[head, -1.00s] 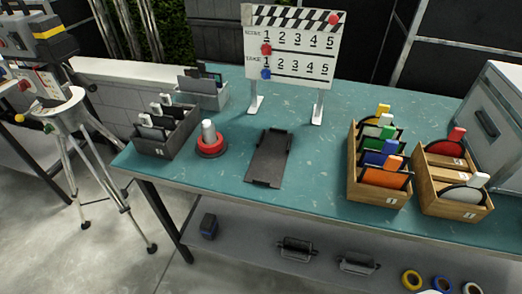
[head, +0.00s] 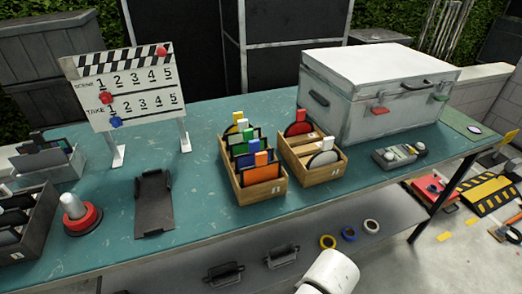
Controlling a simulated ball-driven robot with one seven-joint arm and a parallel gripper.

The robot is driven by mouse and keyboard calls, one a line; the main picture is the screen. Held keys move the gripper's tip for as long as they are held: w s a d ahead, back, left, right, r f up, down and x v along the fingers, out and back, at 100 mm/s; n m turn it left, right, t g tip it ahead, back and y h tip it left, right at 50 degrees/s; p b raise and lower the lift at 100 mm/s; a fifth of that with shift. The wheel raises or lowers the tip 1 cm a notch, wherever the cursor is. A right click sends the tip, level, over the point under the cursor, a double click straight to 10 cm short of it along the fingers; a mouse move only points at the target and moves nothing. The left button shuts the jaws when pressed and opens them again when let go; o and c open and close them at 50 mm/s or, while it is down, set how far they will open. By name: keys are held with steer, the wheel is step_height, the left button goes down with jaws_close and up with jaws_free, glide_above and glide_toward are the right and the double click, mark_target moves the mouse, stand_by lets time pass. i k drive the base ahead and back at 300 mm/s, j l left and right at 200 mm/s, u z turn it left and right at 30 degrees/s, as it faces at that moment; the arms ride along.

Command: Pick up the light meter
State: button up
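A small grey handheld device with a display and a white dome at its right end, which looks like the light meter (head: 394,155), lies on the teal table (head: 330,200). It is near the table's front edge, right of the wooden boxes and in front of the large white case. Nothing covers it. My gripper is not in view; only a white rounded part, probably of my arm, shows at the bottom, below the table edge.
The white case (head: 370,85) stands close behind the device. A lower shelf (head: 300,240) holds tape rolls. Yellow-black striped gear (head: 487,192) lies right.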

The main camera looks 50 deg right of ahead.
mark_target(400, 152)
steer(key=z, duration=1.7)
steer(key=k+j+z, duration=0.25)
steer(key=j, duration=0.3)
steer(key=k+j+z, duration=0.25)
steer(key=k+j, duration=0.2)
steer(key=i, duration=0.4)
